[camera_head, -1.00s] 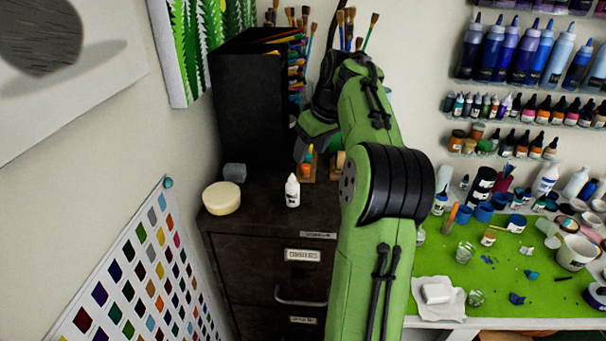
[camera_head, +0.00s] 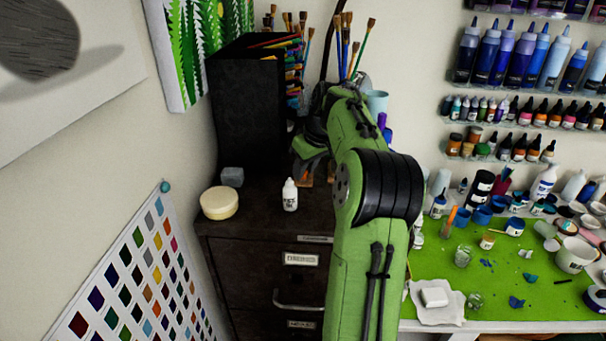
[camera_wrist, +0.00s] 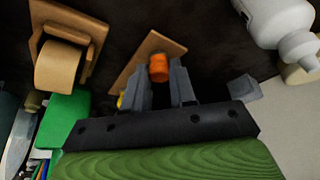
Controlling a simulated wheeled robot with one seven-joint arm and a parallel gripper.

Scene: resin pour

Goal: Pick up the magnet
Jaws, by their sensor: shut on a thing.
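My gripper (camera_wrist: 160,85) is shut on a small orange cylinder (camera_wrist: 158,68), whose end shows between the two grey fingers in the wrist view. A tan wooden piece (camera_wrist: 152,47) lies right behind the cylinder; I cannot tell if they are apart. In the head view my gripper (camera_head: 311,168) is low over the dark cabinet top, and my arm hides much of what it holds. I cannot tell for sure that the orange cylinder is the magnet. A round teal knob (camera_head: 165,186) sits at the top corner of the colour chart (camera_head: 150,265).
A wooden holder with a tan roll (camera_wrist: 62,68) is near my gripper. A cluttered green-topped table (camera_head: 500,265) stands right.

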